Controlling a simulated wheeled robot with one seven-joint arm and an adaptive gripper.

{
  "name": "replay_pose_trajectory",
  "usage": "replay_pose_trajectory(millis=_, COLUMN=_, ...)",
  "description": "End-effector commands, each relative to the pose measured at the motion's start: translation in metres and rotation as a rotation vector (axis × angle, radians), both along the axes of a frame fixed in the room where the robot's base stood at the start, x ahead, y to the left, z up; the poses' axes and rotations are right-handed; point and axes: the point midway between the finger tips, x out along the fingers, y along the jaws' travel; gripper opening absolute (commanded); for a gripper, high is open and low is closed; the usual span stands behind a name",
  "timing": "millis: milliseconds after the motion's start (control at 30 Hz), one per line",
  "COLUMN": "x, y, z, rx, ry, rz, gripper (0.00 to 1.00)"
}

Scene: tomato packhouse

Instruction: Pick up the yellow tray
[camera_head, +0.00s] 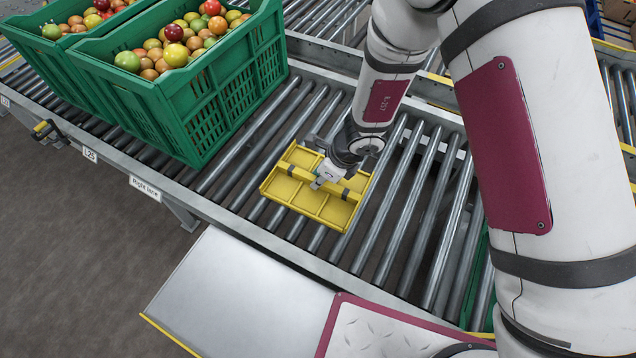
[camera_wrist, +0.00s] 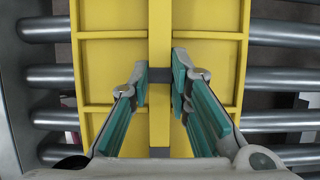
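The yellow tray (camera_head: 298,213) is flat and shallow, with low ribs and a raised bar handle across its middle. It lies on the conveyor rollers in the head view; any small gap beneath it cannot be told. My gripper (camera_head: 326,180) reaches down onto the bar near the tray's middle. In the wrist view, the tray (camera_wrist: 110,62) fills the upper centre.
Two green crates of tomatoes (camera_head: 190,105) stand on the rollers to the upper left, the nearer one close to the tray. Bare rollers (camera_head: 400,215) lie to the right. A metal side rail (camera_head: 230,225) labelled "Right lane" runs along the near edge.

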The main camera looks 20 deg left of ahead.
Motion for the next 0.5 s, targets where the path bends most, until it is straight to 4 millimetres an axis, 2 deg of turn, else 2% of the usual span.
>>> replay_pose_trajectory(millis=500, x=0.0001, y=0.0000, z=0.0043, rx=0.001, ry=0.000, rz=-0.001, gripper=0.00)
